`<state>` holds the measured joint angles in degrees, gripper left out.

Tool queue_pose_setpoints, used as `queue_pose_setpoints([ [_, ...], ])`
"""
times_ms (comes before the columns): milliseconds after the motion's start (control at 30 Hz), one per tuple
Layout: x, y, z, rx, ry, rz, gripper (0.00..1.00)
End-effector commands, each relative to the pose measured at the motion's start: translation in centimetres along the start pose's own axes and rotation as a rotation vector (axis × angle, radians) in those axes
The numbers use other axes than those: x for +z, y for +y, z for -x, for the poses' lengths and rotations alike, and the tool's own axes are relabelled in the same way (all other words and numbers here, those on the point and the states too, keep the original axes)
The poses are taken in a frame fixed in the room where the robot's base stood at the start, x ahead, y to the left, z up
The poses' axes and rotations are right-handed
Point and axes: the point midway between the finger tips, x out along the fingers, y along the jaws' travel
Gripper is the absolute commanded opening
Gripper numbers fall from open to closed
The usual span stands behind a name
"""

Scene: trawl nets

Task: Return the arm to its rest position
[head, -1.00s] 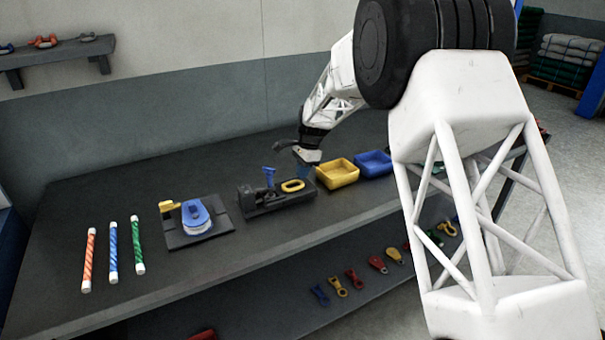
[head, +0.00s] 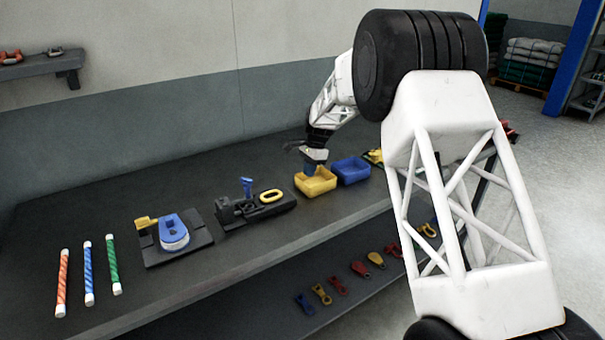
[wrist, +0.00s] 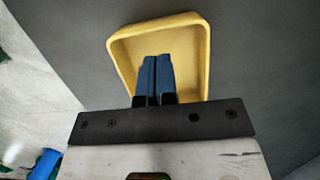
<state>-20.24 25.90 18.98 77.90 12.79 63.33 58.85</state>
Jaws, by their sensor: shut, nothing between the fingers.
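My gripper (head: 311,168) is in the head view over the dark workbench, at the yellow bin (head: 318,188). In the wrist view its two blue fingers (wrist: 154,75) are together with nothing between them. They show in front of the yellow bin (wrist: 203,50), whose visible floor looks empty. How high the fingertips are above the bin floor I cannot tell. My white arm reaches in from the right of the head view.
A blue bin (head: 351,170) stands right of the yellow one. To the left are a black fixture with a yellow ring (head: 271,196), a blue device on a dark plate (head: 173,232) and rope pieces (head: 88,273). Several shackles and links (head: 337,285) lie on the lower shelf.

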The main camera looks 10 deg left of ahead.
Motion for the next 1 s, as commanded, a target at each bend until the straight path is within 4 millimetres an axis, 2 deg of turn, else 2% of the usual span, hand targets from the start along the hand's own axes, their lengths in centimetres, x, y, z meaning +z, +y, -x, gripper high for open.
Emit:
queue_pose_setpoints([
  [467,-0.3,0.1,0.1,0.0,0.0,0.0,0.0],
  [633,-0.3,1.0,1.0,-0.004,0.005,0.009,0.0],
  [833,-0.2,3.8,3.9,-0.018,0.021,0.044,0.0],
  [1000,0.0,7.7,7.1,-0.031,0.042,0.089,0.0],
])
